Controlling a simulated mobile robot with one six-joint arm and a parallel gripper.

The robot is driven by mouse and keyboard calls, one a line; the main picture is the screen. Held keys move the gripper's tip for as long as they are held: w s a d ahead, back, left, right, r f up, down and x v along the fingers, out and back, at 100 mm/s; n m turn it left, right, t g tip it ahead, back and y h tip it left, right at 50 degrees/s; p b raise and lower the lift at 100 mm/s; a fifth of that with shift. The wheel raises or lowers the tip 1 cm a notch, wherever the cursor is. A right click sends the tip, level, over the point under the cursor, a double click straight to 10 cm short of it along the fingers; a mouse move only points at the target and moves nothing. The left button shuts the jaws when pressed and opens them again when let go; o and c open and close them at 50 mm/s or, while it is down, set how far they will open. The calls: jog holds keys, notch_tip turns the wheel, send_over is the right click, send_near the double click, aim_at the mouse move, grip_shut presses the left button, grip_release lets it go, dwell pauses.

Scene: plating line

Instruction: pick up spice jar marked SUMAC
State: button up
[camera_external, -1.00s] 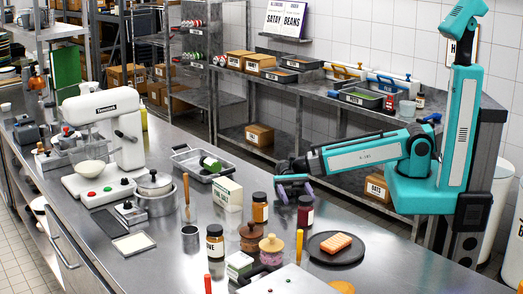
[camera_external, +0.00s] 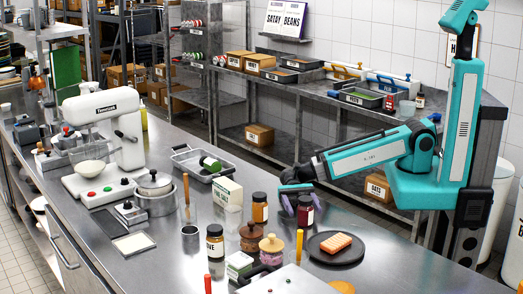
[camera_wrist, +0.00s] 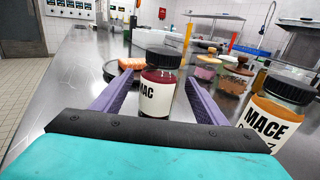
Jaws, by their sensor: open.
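A jar with a black lid, dark red contents and a white label (camera_wrist: 156,95) stands upright in the middle of the wrist view. Its label shows "MAC", with the left part turned out of sight. In the external view this dark red jar (camera_external: 305,212) stands on the steel counter, partly covered by my gripper (camera_external: 300,199). My gripper is open, with its purple fingers on either side of the jar in the wrist view (camera_wrist: 157,92). I see gaps between fingers and jar there.
An orange-brown jar marked MACE (camera_wrist: 272,112) stands close to my right finger. A dark plate (camera_external: 335,249) with an orange slab (camera_external: 336,242) lies just beyond the jar. A white carton (camera_external: 228,191) and other jars stand on the steel counter (camera_external: 150,262).

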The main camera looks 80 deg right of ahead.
aim_at(307, 215)
jog(key=shift+a, duration=0.1)
dwell(0.3)
jog(key=shift+s+a+r+p, duration=0.1)
jog(key=shift+s+a+p, duration=0.1)
jog(key=shift+a+p, duration=0.35)
jog(key=shift+p+x, duration=0.65)
jog(key=shift+x, duration=1.3)
jog(key=c, duration=1.3)
